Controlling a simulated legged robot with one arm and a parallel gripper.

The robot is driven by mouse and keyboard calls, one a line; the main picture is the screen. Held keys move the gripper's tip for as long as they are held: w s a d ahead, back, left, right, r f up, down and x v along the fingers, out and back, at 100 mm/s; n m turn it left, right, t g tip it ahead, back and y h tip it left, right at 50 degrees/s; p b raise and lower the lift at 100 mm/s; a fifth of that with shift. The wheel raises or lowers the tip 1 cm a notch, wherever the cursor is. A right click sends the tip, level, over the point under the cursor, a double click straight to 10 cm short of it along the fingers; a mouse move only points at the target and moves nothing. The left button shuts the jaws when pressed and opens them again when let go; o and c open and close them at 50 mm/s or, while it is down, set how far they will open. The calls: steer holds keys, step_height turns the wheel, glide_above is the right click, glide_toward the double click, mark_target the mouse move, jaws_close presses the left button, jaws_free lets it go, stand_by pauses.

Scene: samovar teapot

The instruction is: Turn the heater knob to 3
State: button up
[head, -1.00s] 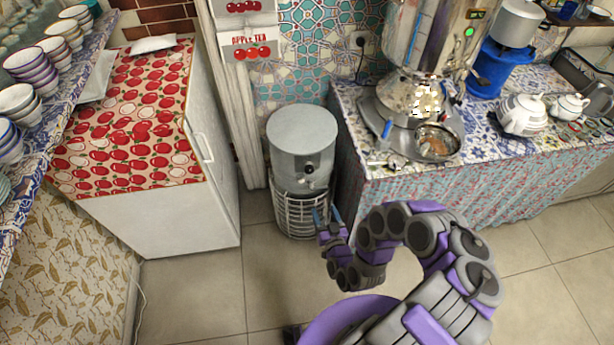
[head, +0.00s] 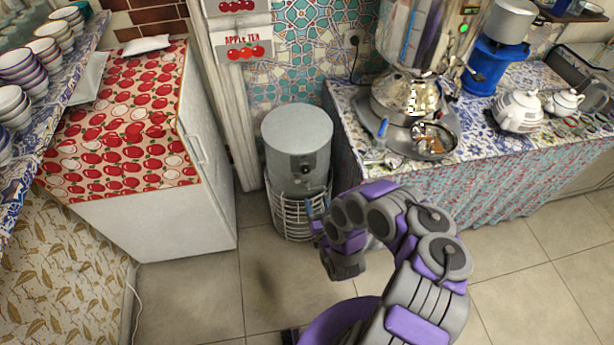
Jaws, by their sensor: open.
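The heater (head: 290,133) is a grey cylinder on a white wire-grille base (head: 287,212), standing upright on the floor between the cabinet and the samovar counter. Its small dark knob (head: 305,169) is on the front of the grey body, facing me. The number marks around the knob are too small to read. My arm curls in from the lower right.
A white cabinet with a cherry-patterned cover (head: 130,130) stands left of the heater. The counter (head: 440,180) with the samovar (head: 408,95), teapots and a blue burner (head: 490,68) is to the right. The tiled floor (head: 190,300) in front is clear.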

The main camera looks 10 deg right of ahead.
mark_target(306, 172)
steer(key=w+b, duration=0.1)
steer(key=w, duration=0.3)
steer(key=w+b, duration=0.2)
steer(key=w, duration=0.2)
steer(key=w+a+b, duration=0.1)
steer(key=w+b, duration=0.1)
steer(key=w, duration=0.3)
steer(key=shift+r, duration=0.25)
steer(key=c, duration=1.1)
